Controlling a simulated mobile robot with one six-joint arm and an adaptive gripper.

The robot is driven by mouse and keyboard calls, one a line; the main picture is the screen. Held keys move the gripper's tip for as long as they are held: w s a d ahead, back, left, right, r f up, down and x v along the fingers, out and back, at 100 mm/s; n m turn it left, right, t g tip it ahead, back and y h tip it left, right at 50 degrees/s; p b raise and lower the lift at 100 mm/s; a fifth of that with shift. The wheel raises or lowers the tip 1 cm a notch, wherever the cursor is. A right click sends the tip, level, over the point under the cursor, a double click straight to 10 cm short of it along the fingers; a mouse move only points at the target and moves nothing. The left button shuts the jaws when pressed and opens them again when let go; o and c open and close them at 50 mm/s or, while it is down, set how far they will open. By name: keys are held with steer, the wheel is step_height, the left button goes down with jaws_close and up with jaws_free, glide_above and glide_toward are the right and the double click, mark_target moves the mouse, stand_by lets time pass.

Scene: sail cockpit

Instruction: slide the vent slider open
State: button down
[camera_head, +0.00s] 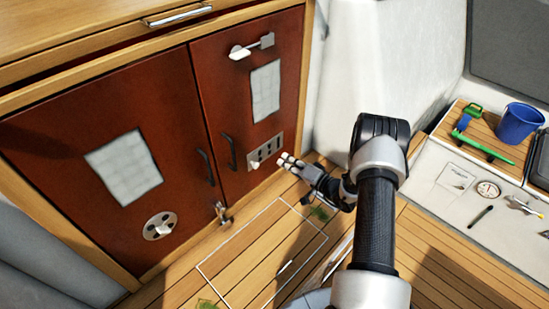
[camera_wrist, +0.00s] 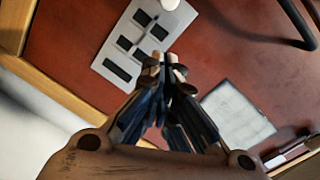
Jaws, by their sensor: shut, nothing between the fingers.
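The vent slider is a grey metal plate (camera_head: 271,146) with several dark slots, on the right red cabinet door. Its pale knob (camera_head: 254,165) is at the plate's lower left end. In the wrist view the plate (camera_wrist: 113,52) lies above and left of my fingers, and the knob (camera_wrist: 170,4) is cut by the top edge. My gripper (camera_head: 285,160) is shut and empty, just right of and below the plate. In the wrist view its fingertips (camera_wrist: 169,62) meet beside the plate's slots; I cannot tell if they touch it.
Dark door handles (camera_head: 230,152) and (camera_head: 204,166) stand out left of the plate. A latch (camera_head: 222,213) is low between the doors. A round vent (camera_head: 159,226) is on the left door. A blue bucket (camera_head: 517,124) stands on the right bench. The wooden floor below is mostly clear.

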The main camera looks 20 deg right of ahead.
steer(key=shift+p+v, duration=0.35)
steer(key=shift+v, duration=1.9)
steer(key=shift+a, duration=0.1)
